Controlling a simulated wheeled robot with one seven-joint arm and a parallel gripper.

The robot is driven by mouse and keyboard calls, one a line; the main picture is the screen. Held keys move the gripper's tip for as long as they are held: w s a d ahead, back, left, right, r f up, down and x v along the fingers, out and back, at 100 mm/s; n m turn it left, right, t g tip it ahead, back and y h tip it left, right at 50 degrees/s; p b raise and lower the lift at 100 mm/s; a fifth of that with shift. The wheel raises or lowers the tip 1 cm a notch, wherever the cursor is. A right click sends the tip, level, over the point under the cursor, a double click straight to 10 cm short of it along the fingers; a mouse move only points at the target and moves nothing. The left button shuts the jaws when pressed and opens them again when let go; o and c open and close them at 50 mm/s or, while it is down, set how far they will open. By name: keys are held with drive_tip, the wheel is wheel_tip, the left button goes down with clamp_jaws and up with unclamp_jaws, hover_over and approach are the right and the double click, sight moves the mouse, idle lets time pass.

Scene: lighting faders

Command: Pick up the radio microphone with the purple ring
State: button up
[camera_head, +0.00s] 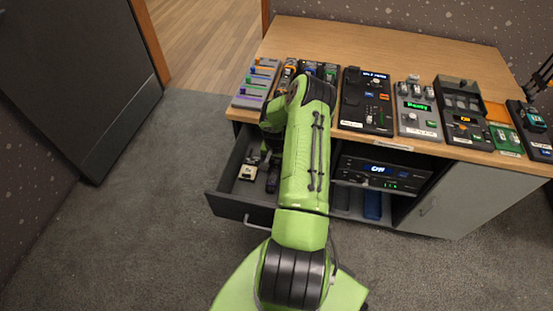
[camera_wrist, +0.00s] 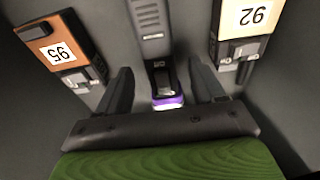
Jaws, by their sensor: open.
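The radio microphone (camera_wrist: 152,38) is a dark, long body with a purple ring (camera_wrist: 168,102) near its lower end in the wrist view. It lies in the open drawer (camera_head: 228,201) of the desk. My gripper (camera_wrist: 160,70) is open, with one finger on each side of the microphone and a visible gap on both sides. In the head view a dark purplish object (camera_head: 272,180) in the drawer looks like the microphone, partly hidden by my arm. My fingertips are hidden there.
Two devices flank the microphone in the wrist view: an orange-topped one labelled 95 (camera_wrist: 46,32) and one labelled 92 (camera_wrist: 243,48). The desk top (camera_head: 400,50) above carries a row of consoles. Drawer walls surround my gripper.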

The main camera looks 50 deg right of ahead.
wheel_tip(320, 180, down, 2)
drive_tip(key=shift+w+d+f, duration=0.1)
drive_tip(key=shift+d, duration=0.05)
drive_tip(key=shift+r, duration=0.3)
drive_tip(key=shift+c, duration=1)
clamp_jaws()
drive_tip(key=shift+r, duration=0.15)
